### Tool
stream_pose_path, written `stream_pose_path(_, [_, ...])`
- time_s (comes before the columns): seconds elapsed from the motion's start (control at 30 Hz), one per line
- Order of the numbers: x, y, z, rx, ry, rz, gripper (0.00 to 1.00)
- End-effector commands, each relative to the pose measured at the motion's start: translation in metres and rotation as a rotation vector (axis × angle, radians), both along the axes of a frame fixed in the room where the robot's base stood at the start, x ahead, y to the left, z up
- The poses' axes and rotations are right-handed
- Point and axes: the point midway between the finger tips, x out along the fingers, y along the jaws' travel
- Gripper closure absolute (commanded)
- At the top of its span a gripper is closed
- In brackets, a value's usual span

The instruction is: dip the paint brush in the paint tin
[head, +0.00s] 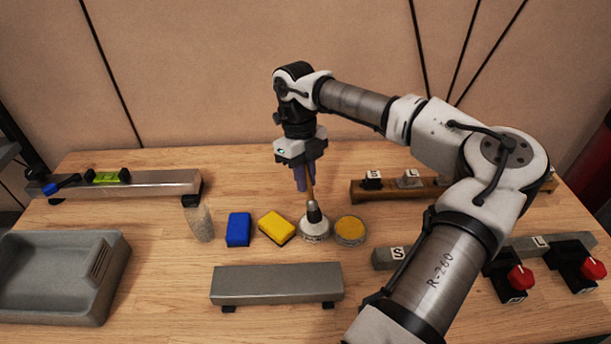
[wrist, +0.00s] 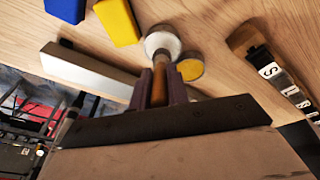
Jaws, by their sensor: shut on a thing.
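The paint brush (head: 311,187) has a brown wooden handle and a dark lower end with a grey band. My gripper (head: 303,183) is shut on its handle and holds it about upright; the handle also shows between the dark purple fingers in the wrist view (wrist: 160,85). The brush's lower end overlaps a round white-topped container (head: 313,234); I cannot tell if it is inside or just above it. The paint tin (head: 350,231), round with yellow paint, stands close to its right. It also shows in the wrist view (wrist: 191,70).
A yellow block (head: 276,228), a blue block (head: 238,229) and a clear upright object (head: 199,222) stand left of the containers. A grey bar (head: 277,284) lies in front. A wooden rack (head: 400,190) is behind right. A grey tray (head: 50,280) sits far left.

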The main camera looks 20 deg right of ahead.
Motion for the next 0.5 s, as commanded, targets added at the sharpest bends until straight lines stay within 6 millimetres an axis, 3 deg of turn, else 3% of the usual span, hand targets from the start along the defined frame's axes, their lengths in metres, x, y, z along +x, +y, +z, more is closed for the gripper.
stream_pose_path(0.5, [0.0000,0.0000,-0.0036,0.000,0.000,0.000,1.00])
